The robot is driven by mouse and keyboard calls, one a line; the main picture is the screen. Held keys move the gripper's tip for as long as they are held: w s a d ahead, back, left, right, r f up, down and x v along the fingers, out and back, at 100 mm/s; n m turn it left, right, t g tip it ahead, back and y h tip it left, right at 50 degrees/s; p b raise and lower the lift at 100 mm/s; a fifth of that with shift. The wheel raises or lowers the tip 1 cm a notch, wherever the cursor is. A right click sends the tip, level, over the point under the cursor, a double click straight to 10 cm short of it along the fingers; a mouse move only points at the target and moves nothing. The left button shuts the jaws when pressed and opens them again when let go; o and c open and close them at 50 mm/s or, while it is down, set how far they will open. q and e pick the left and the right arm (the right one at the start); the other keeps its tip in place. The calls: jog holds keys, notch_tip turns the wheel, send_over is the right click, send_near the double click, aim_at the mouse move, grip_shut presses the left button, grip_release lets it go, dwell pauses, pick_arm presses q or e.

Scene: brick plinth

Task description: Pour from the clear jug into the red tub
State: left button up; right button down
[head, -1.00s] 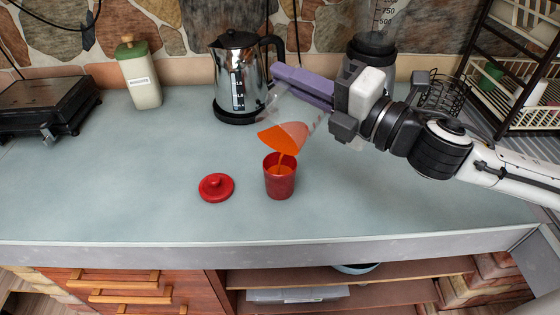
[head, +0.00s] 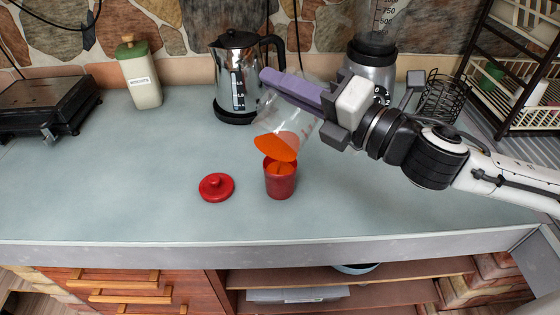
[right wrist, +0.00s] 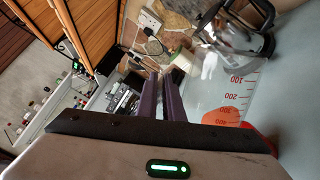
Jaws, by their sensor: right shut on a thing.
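I cannot clearly make out a stream between jug and tub. My left gripper is not in view.
A red lid (head: 216,187) lies on the counter left of the tub. A steel kettle (head: 238,80) stands close behind the jug, and a blender (head: 372,58) stands behind my right wrist. A green-topped canister (head: 141,80) is at back left. The front left counter is clear.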

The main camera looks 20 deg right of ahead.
aim_at(267, 99)
jog(key=shift+s+a+f+n, duration=0.15)
jog(key=shift+s+a+n, duration=0.25)
jog(key=shift+a+n, duration=0.3)
jog(key=shift+s+a+f+n, duration=0.1)
jog(key=shift+s+a+n, duration=0.3)
jog(key=shift+a+n, duration=0.25)
jog(key=shift+s+a+f+n, duration=0.3)
jog(key=shift+s+a+n, duration=0.05)
jog(key=shift+a+n, duration=0.3)
jog(key=shift+s+a+f+n, duration=0.35)
jog(key=shift+a+n, duration=0.15)
jog(key=shift+a, duration=0.1)
dwell(0.8)
dwell(0.8)
